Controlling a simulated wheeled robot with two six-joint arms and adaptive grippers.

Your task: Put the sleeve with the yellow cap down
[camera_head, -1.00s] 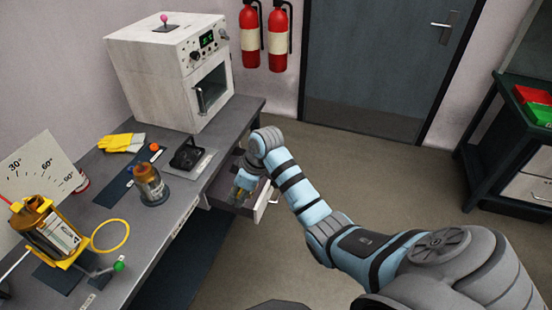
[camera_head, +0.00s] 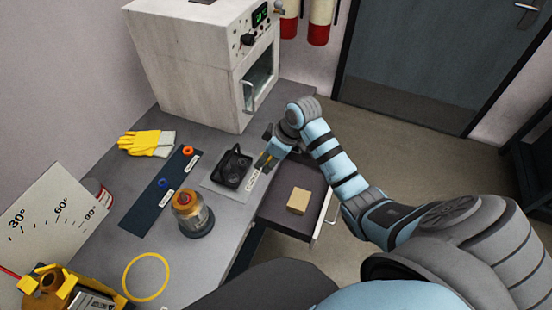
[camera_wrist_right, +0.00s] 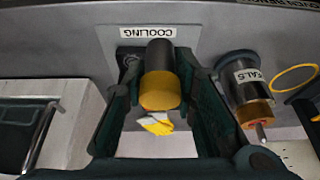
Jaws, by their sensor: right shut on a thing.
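My right gripper (camera_head: 267,160) is by the front edge of the grey pad (camera_head: 212,184), close to the black holder (camera_head: 232,167). In the right wrist view, its fingers are shut on the sleeve, a dark cylinder (camera_wrist_right: 160,57) with a yellow cap (camera_wrist_right: 160,92). The sleeve lies between both fingers, in front of the pad labelled COOLING (camera_wrist_right: 110,42). In the head view only a little yellow shows at the gripper, and the sleeve is mostly hidden. I cannot tell whether the sleeve touches the pad. My left gripper is not in view.
An open drawer (camera_head: 283,222) with a tan box (camera_head: 299,200) is below the gripper. A white oven (camera_head: 190,70) stands behind.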

